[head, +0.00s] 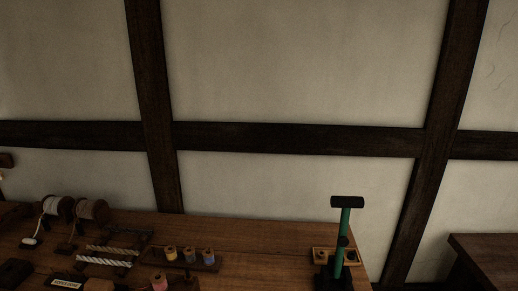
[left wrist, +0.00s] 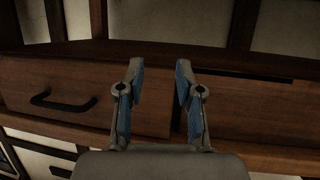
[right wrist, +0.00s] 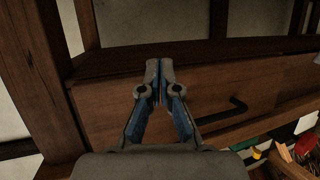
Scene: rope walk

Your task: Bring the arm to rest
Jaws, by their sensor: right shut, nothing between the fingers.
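My left gripper (left wrist: 160,78) shows in the left wrist view with its two fingers apart and nothing between them. It is in front of the wooden bench's drawer front (left wrist: 70,90). My right gripper (right wrist: 160,70) shows in the right wrist view with its fingertips together and nothing held. It is in front of a drawer front (right wrist: 200,95) with a dark handle (right wrist: 236,104). Neither gripper shows in the head view.
The bench top (head: 270,240) holds spools (head: 92,209), white rope pieces (head: 104,262), a rack of small bobbins (head: 190,255) and a green post with a dark crossbar (head: 345,225). Another wooden surface (head: 490,258) stands at right. A timbered wall is behind.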

